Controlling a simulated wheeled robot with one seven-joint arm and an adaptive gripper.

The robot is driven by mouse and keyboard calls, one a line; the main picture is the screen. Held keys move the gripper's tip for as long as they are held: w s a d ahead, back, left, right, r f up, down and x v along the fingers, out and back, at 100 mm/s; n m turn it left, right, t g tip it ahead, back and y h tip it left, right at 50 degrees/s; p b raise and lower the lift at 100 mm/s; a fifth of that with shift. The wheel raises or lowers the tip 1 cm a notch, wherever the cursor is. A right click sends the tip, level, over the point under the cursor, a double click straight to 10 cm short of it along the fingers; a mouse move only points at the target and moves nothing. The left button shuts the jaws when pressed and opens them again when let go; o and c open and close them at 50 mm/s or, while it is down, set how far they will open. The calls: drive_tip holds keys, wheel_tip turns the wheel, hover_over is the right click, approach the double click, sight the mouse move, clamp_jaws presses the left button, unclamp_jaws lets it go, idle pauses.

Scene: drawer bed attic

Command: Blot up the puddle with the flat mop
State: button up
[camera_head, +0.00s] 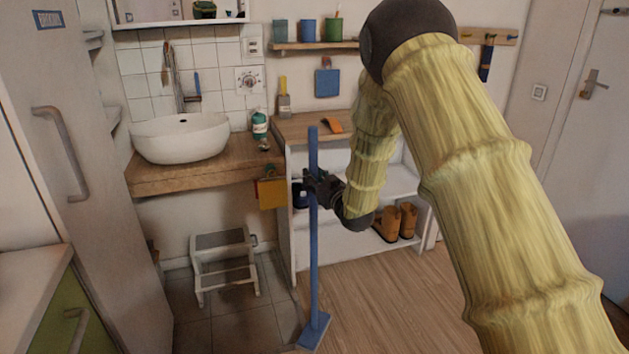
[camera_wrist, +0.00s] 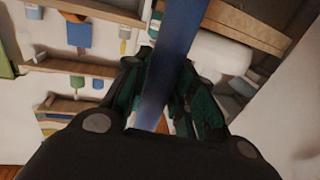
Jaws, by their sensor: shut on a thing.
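The blue flat mop (camera_head: 314,262) stands nearly upright in the head view, its flat blue head (camera_head: 314,331) low down at the edge between the tiles and the wood floor. My gripper (camera_head: 313,188) is shut on the upper part of the mop's handle. In the wrist view the handle (camera_wrist: 170,60) runs between the fingers of my gripper (camera_wrist: 165,100). No puddle can be clearly made out; a darker patch on the tiles under the step stool is too unclear to tell.
A step stool (camera_head: 224,262) stands on the tiles below the sink counter (camera_head: 205,176), left of the mop. A white shelf unit (camera_head: 300,245) with brown boots (camera_head: 397,222) stands behind the mop. A tall cabinet (camera_head: 75,130) is at left. Wood floor (camera_head: 390,300) at right is clear.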

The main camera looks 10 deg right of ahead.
drive_tip(key=shift+r+p, duration=0.65)
drive_tip(key=shift+r, duration=0.75)
drive_tip(key=shift+s+a+f+p, duration=0.3)
drive_tip(key=shift+s+p, duration=0.2)
drive_tip(key=shift+p, duration=0.3)
drive_tip(key=s+a+f+m+h+p, duration=0.1)
drive_tip(key=s+f+h+p, duration=0.1)
drive_tip(key=s+p, duration=0.5)
drive_tip(key=s+a+f+m+h+p, duration=0.1)
drive_tip(key=s+f+m+h+p, duration=0.1)
drive_tip(key=s+p, duration=0.6)
drive_tip(key=s+f, duration=0.1)
drive_tip(key=s, duration=0.4)
drive_tip(key=shift+s+a+f+t+h+p, duration=0.3)
drive_tip(key=shift+s+f, duration=0.1)
drive_tip(key=shift+s, duration=0.1)
